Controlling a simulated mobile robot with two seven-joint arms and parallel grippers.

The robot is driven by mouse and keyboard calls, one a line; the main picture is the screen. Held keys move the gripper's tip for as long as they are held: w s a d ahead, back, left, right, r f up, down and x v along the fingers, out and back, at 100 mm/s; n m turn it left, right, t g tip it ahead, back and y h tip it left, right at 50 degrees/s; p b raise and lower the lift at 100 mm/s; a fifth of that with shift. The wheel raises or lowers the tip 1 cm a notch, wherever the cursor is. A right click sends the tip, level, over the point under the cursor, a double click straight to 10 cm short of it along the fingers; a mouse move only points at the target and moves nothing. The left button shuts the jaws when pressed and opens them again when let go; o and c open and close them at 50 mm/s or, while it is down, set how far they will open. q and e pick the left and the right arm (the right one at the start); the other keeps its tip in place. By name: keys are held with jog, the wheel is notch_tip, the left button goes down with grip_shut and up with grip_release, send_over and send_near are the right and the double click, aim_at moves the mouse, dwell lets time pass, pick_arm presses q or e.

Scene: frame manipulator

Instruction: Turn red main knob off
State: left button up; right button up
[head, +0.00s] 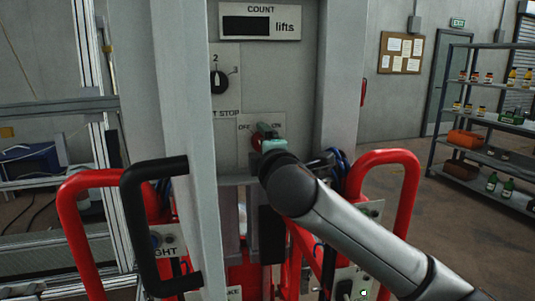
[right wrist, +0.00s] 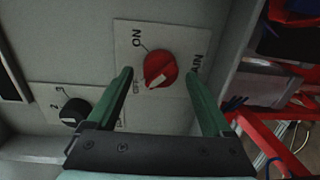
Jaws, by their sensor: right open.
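The red main knob (right wrist: 160,68) sits on a white label plate (right wrist: 185,40) on the grey panel. In the right wrist view, ON reads at its upper left and a smaller label, partly hard to read, at its lower left. Its white mark slants toward that lower-left label. My right gripper (right wrist: 157,72) is open, with one green finger on each side of the knob; I cannot tell if they touch it. In the head view the gripper (head: 268,135) is at the plate and partly hides the knob (head: 257,142). My left gripper is not in view.
A black selector knob (head: 219,82) is up and left of the plate. A COUNT display (head: 246,25) is above. A grey post (head: 185,130), a black handle (head: 135,220) and red handles (head: 405,200) stand around the panel. A shelf (head: 490,120) stands far right.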

pick_arm(q)
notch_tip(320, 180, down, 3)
jog(key=b, duration=0.3)
pick_arm(e)
jog(key=s+d, duration=0.2)
jog(key=s, duration=1)
jog(key=shift+d+r, duration=0.2)
jog(key=shift+r, duration=0.05)
jog(key=d+f+m+g+y, duration=0.25)
jog(key=f+m+g, duration=0.45)
jog(key=f, duration=2.7)
jog(key=s+d+f+m+h, duration=0.1)
jog(key=s+d+f+m, duration=0.4)
jog(key=s+f, duration=0.7)
jog(key=s+d+f+m+h, duration=0.2)
jog(key=s+d+f+m, duration=0.4)
jog(key=s+f, duration=0.6)
jog(key=shift+d+f+g, duration=0.4)
jog(key=shift+d+f, duration=0.3)
jog(key=shift+f, duration=0.15)
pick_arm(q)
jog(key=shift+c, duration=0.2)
pick_arm(e)
jog(key=shift+h, duration=0.25)
